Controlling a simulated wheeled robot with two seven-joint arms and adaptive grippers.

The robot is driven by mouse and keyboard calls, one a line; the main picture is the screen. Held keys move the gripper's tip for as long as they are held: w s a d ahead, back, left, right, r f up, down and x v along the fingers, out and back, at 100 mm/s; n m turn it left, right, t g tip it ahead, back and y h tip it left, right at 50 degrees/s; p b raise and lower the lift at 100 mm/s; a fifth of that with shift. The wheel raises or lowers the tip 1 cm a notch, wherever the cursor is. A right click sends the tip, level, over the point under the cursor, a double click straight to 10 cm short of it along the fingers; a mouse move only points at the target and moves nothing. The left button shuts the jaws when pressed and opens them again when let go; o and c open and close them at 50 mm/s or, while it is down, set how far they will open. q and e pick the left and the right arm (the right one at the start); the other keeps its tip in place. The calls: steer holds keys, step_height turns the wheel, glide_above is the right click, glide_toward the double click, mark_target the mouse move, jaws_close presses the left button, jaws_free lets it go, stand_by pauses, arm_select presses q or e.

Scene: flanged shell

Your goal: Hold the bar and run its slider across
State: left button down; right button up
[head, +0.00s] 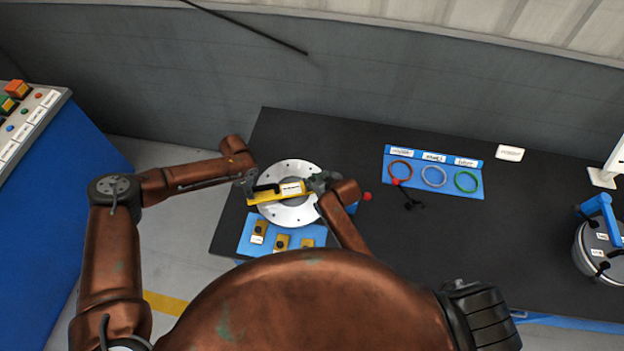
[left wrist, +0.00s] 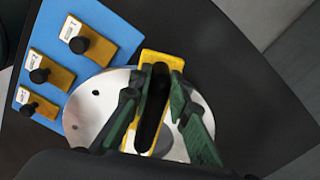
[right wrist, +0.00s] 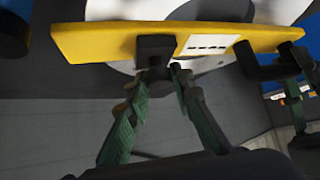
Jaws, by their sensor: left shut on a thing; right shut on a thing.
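The yellow bar (head: 276,196) lies across the silver round flange (head: 289,214); I cannot tell whether it touches the flange. My left gripper (head: 250,184) is at the bar's left end in the head view. In the left wrist view its fingers (left wrist: 153,112) are shut around the bar's black handle (left wrist: 153,90). My right gripper (right wrist: 167,78) is shut on the knob below a black slider block (right wrist: 155,47) in the right wrist view. The slider sits beside the bar's white label (right wrist: 208,44), on the side away from the handle.
A blue board (head: 249,243) with three yellow, black-knobbed pieces lies before the flange. A blue panel (head: 450,184) with red, pale and green rings lies to the right, near a black red-tipped item (head: 407,198). A lidded drum (head: 598,262) stands far right. The dark table (head: 510,240) between is clear.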

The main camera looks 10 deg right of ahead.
jaws_close()
steer(key=d, duration=0.7)
arm_select(q)
steer(key=shift+a, duration=0.1)
arm_select(e)
steer(key=o, duration=0.8)
jaws_free()
